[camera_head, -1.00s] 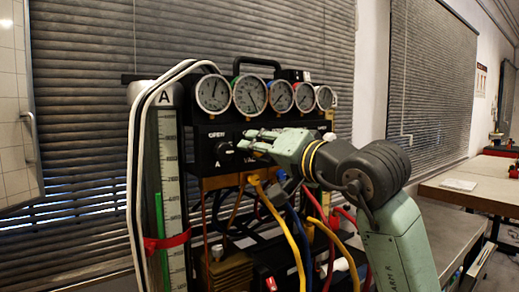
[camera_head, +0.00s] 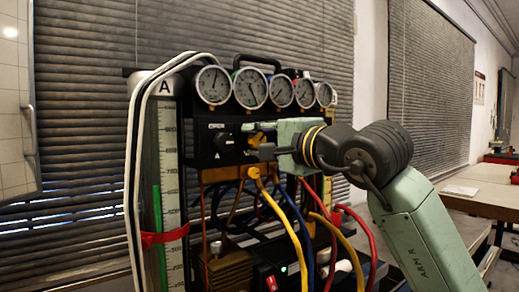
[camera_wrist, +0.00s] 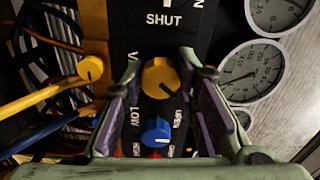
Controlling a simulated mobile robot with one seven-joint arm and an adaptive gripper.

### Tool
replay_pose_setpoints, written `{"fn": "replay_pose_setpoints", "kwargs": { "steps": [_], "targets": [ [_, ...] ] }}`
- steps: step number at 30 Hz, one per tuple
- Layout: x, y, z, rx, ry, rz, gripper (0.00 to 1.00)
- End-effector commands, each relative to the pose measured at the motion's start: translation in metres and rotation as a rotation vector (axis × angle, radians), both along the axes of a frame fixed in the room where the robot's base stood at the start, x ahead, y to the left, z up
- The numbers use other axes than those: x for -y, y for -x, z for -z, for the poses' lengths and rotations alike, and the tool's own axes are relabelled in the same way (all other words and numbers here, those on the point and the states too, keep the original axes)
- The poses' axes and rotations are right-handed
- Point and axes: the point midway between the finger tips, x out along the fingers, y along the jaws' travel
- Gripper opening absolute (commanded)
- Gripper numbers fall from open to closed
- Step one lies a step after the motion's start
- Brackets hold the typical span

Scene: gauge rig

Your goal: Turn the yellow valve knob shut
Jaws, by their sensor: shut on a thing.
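The yellow valve knob (camera_wrist: 160,78) sits on the black panel, between the two fingers of my gripper (camera_wrist: 158,66) in the wrist view. The fingers are closed on its sides. The word SHUT (camera_wrist: 165,19) is printed on the panel above the knob in that view. In the head view my gripper (camera_head: 262,140) reaches the panel front from the right, below the gauges. Its fingers hide most of the knob there; only a little yellow shows.
A blue knob (camera_wrist: 157,132) and a partly hidden red one lie close by. A black knob (camera_head: 224,142) is left of my gripper. Gauges (camera_head: 213,84) line the rig's top. A yellow hose plug (camera_wrist: 90,68) and several hoses hang below the panel.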

Motion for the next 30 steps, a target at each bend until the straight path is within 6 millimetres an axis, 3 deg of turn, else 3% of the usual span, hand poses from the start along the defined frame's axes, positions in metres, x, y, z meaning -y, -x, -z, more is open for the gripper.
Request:
{"fn": "replay_pose_setpoints", "kwargs": {
  "steps": [18, 30],
  "targets": [
    [0.0005, -0.0001, 0.0016, -0.334, -0.462, 0.002, 0.00],
    [0.0007, -0.0004, 0.0006, -0.473, -0.654, 0.002, 0.00]
  ]
}}
